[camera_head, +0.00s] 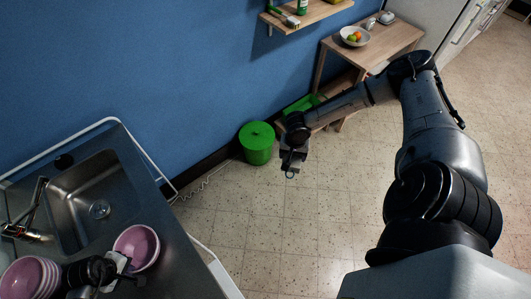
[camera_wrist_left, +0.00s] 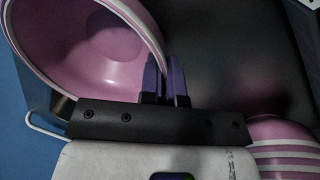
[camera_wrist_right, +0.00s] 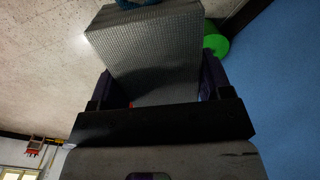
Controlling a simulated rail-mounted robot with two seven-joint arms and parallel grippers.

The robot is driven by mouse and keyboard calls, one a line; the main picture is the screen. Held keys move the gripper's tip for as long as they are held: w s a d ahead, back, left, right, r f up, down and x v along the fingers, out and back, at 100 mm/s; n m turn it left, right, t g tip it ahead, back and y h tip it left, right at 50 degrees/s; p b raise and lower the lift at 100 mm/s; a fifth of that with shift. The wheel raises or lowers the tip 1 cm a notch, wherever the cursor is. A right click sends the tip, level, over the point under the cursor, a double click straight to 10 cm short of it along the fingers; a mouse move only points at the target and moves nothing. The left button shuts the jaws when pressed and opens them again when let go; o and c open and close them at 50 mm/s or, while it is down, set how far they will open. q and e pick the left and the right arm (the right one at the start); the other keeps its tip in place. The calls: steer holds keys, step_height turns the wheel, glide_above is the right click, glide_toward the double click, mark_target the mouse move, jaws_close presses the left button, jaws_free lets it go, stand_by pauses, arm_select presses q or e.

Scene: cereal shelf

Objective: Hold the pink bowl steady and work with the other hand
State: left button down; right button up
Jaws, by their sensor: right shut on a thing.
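A pink bowl (camera_head: 140,243) with a pale rim is at the right edge of the metal sink counter, near its front. My left gripper (camera_head: 117,263) is at the bowl's left side. In the left wrist view the fingers (camera_wrist_left: 173,85) are close together on the rim of the bowl (camera_wrist_left: 95,50). Whether the bowl rests on the counter is not clear. My right gripper (camera_head: 290,165) is over the floor, away from the counter. In the right wrist view its fingers (camera_wrist_right: 155,90) are shut on a grey ribbed block (camera_wrist_right: 150,45).
Several stacked pink bowls (camera_head: 28,280) stand left of my left gripper. The sink basin (camera_head: 95,195) and tap (camera_head: 35,210) lie behind. A green lidded bin (camera_head: 257,143) stands by the blue wall. A wooden table (camera_head: 385,42) holds a fruit bowl (camera_head: 354,37). The middle floor is clear.

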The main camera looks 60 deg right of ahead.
steer(key=w+a+f+n, duration=0.2)
steer(key=w+a+n, duration=0.4)
steer(key=w+a, duration=1.3)
steer(key=w+a+r+n, duration=0.2)
steer(key=a+r, duration=0.2)
steer(key=a, duration=0.5)
steer(key=w+a+r+n, duration=0.2)
steer(key=w+a+r, duration=0.15)
steer(key=a, duration=0.65)
steer(key=w+a+r+n, duration=0.2)
steer(key=a+r+n, duration=0.15)
steer(key=a, duration=0.55)
steer(key=shift+m, duration=0.45)
steer(key=shift+s+f, duration=0.2)
steer(key=shift+f, duration=2.75)
steer(key=shift+f, duration=0.6)
steer(key=shift+s+a, duration=0.2)
steer(key=shift+s, duration=1)
